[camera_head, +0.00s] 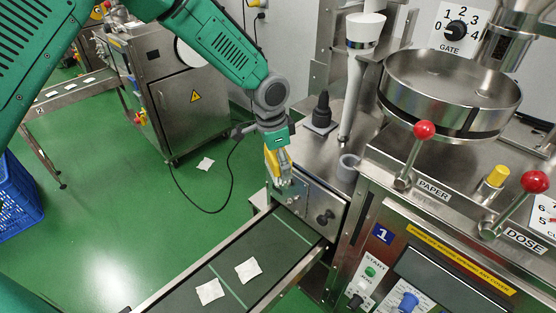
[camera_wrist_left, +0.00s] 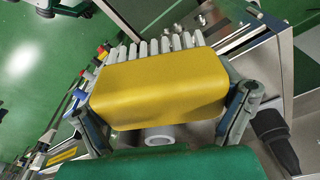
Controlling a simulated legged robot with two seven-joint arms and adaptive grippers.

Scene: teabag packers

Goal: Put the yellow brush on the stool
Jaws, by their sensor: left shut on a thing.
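The yellow brush (camera_wrist_left: 160,85) has a yellow block and a row of pale grey bristles (camera_wrist_left: 160,46). My left gripper (camera_wrist_left: 168,115) is shut on it, with one finger at each end of the block in the left wrist view. In the head view my left gripper (camera_head: 279,168) holds the brush (camera_head: 271,160) above the inner end of the conveyor, beside the steel machine's front; the gripper partly hides it there. I see no stool in either view. My right gripper is not in view.
The dark conveyor (camera_head: 240,252) carries two white teabags (camera_head: 248,270). A black cone-shaped part (camera_head: 321,115) and a grey cup (camera_head: 347,168) stand on the steel machine top. A blue crate (camera_head: 18,200) is at far left. Green floor (camera_head: 110,220) lies mostly open left of the conveyor.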

